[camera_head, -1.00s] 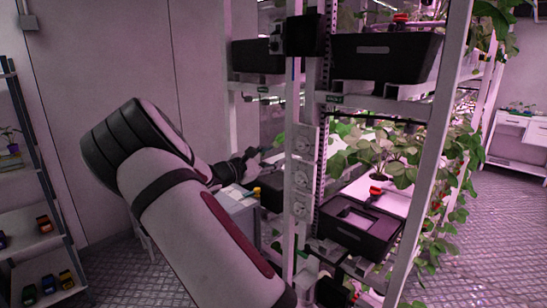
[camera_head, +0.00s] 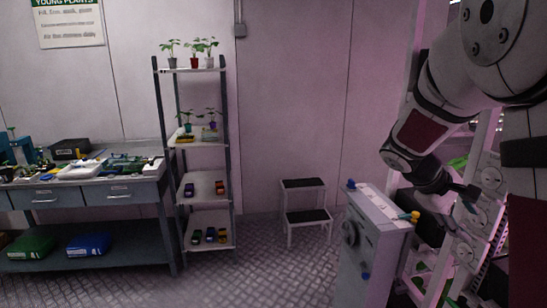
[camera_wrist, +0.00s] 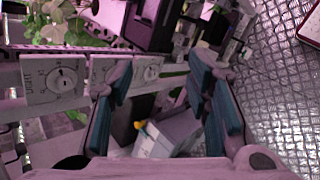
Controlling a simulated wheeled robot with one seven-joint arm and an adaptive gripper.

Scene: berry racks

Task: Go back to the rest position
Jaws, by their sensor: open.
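My gripper (camera_head: 462,192) is at the right of the head view, at the end of my bent arm, beside the white rack post with round dials. In the wrist view my gripper (camera_wrist: 160,82) has its two teal-padded fingers spread wide apart with nothing held between them. The grey cabinet (camera_head: 372,240) stands just below and left of it, with yellow and blue knobs on its top. The cabinet (camera_wrist: 172,137) also shows between the fingers in the wrist view, farther off. Part of the rack is hidden behind my arm.
Dial plates (camera_wrist: 65,78) on the rack post lie close left of my fingers. A step stool (camera_head: 305,212) stands by the wall. A shelf (camera_head: 203,190) with potted plants and small toy cars and a workbench (camera_head: 95,192) stand left. The middle floor is open.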

